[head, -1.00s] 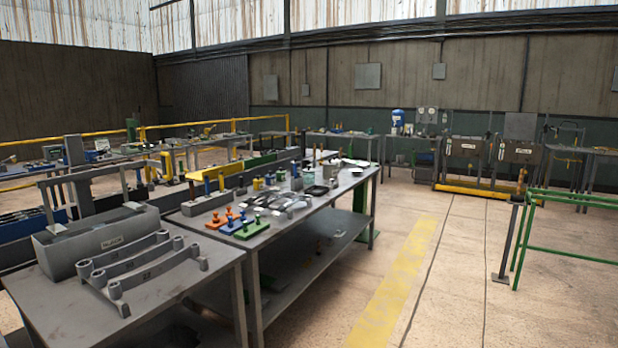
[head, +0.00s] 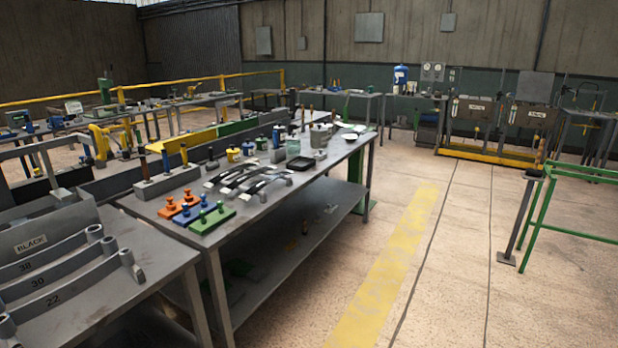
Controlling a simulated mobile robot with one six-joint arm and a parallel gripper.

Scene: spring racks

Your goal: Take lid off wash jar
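My gripper is not in view. Several small jars stand on the long steel workbench (head: 330,172), too small to tell which one is the wash jar. Among them are a yellow jar with a dark top (head: 234,154), a white jar with a blue top (head: 248,149), and a larger grey pot (head: 320,136) farther back. Whether each top is a separate lid is not clear at this distance.
Nearer on the bench are orange and green blocks with knobs (head: 211,218), curved leaf springs (head: 250,180) and a dark tray (head: 300,163). A closer table at left holds a rack marked BLACK (head: 40,240). Open floor with a yellow stripe (head: 385,270) runs along the right.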

